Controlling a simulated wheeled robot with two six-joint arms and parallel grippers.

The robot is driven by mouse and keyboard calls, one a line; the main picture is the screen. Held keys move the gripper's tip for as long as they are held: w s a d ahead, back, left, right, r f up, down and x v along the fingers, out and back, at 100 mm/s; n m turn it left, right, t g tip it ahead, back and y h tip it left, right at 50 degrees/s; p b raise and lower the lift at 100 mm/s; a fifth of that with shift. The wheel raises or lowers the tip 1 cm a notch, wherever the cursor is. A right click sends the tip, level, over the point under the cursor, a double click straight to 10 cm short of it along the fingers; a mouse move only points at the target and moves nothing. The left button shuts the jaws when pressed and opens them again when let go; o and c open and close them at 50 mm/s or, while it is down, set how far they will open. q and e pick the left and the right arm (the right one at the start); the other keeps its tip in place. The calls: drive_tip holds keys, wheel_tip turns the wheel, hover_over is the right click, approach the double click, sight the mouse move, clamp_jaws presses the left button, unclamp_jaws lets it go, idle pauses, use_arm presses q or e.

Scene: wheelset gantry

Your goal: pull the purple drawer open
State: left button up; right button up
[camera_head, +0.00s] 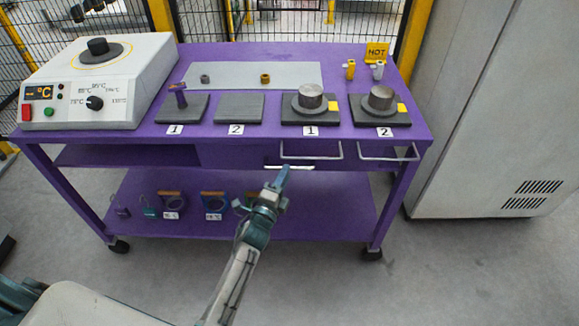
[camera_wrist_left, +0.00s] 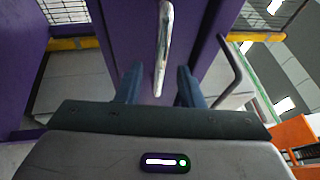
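The purple drawer (camera_head: 235,155) sits under the cart's top, and its front looks about in line with the cart's frame. Its pale bar handle (camera_head: 290,166) runs level in the head view. My left gripper (camera_head: 283,176) is at this handle, coming from the front. In the left wrist view the handle (camera_wrist_left: 164,45) stands upright in the picture, and its lower end is between the two blue-grey fingers (camera_wrist_left: 158,86). The fingers are open, with a gap on both sides of the handle. The purple drawer front (camera_wrist_left: 132,30) is behind it. My right gripper is not in view.
Two wire handles (camera_head: 311,157) (camera_head: 388,158) stick out from the cart's front edge, just above the drawer handle. The cart top (camera_head: 245,140) holds a heater (camera_head: 98,85), dark plates and metal cylinders. A grey cabinet (camera_head: 490,110) stands right. The floor in front is clear.

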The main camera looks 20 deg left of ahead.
use_arm(q)
drive_tip(key=shift+x, duration=1.95)
clamp_jaws()
